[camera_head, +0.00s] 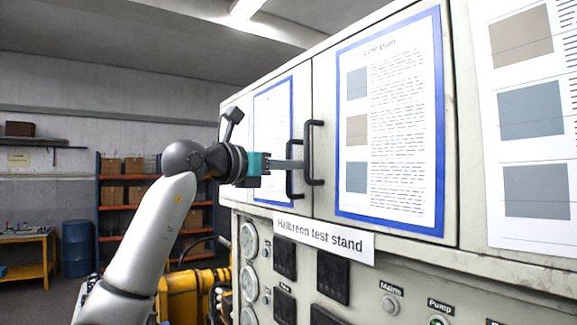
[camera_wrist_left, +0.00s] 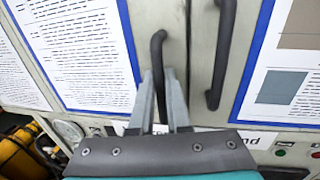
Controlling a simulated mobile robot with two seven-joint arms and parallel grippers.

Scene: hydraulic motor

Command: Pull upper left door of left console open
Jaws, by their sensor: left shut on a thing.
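The upper left door (camera_head: 259,112) of the grey console carries a blue-framed sheet and looks flush with the door beside it. Its black bar handle (camera_head: 290,187) is near the seam; it also shows in the left wrist view (camera_wrist_left: 157,46). My left gripper (camera_head: 297,165) reaches in from the left, with its grey fingers at this handle. In the left wrist view the fingers (camera_wrist_left: 162,85) stand on either side of the handle's lower part and are shut on it. The fingers hide part of the handle. My right gripper is in neither view.
The neighbouring door (camera_head: 326,115) has its own black handle (camera_head: 314,150), close to the right of my fingers. Gauges (camera_head: 249,242), switches and a "test stand" label (camera_head: 322,238) lie below. A yellow machine (camera_head: 195,290), shelf rack (camera_head: 112,195) and blue barrel (camera_head: 77,248) stand behind at left.

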